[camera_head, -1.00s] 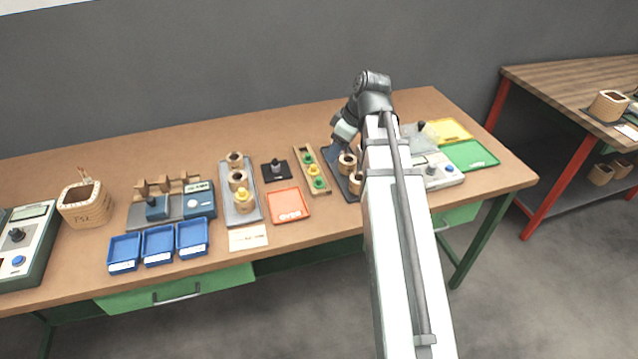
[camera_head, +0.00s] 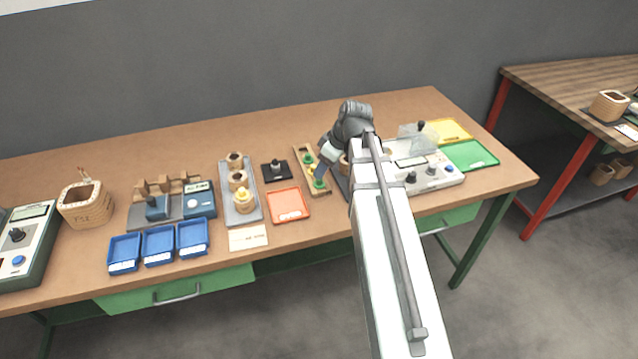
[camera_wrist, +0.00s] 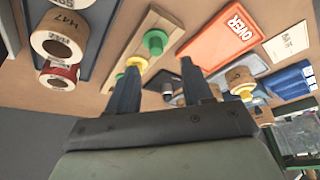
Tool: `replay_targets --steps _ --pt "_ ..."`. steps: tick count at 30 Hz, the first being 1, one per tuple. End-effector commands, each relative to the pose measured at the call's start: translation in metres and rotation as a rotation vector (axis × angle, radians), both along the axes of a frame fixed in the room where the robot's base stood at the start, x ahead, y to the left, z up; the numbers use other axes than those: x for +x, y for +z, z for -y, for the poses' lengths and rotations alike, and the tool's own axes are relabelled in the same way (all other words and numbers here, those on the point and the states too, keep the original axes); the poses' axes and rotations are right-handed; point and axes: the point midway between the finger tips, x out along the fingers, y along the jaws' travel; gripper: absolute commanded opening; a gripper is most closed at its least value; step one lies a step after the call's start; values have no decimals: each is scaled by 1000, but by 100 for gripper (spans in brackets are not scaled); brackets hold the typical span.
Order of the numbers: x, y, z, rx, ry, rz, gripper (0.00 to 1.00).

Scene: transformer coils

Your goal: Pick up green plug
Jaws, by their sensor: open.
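A narrow wooden strip (camera_head: 301,151) holds two green plugs with a yellow plug (camera_head: 313,169) between them. The far green plug (camera_head: 309,158) and the near green plug (camera_head: 320,184) show in the head view. In the wrist view a green plug (camera_wrist: 155,42) stands ahead of my gripper (camera_wrist: 159,75), with the yellow plug (camera_wrist: 137,63) beside the left finger. A bit of green shows behind that finger. My gripper is open, its fingers apart with nothing seen between them, and it is near the strip. In the head view the wrist hangs just right of the strip.
An orange-red tray (camera_head: 289,204) and a black pad with a knob (camera_head: 276,170) lie left of the strip. A dark tray with labelled coils (camera_wrist: 58,40) is close on the other side. A grey coil tray (camera_head: 248,214) stands farther left.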

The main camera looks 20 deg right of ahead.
Motion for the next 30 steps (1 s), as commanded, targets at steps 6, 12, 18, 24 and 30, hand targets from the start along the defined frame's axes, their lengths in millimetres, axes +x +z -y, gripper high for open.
replay_targets --steps 6,12,18,24,30 --pt "4 -13 -1 0 0 -1 50" --pt "10 -35 -4 1 1 -2 50" --pt "14 -49 -8 0 -1 -1 50" --pt "14 -49 -8 0 -1 0 50" --pt "14 -49 -8 0 -1 0 33"
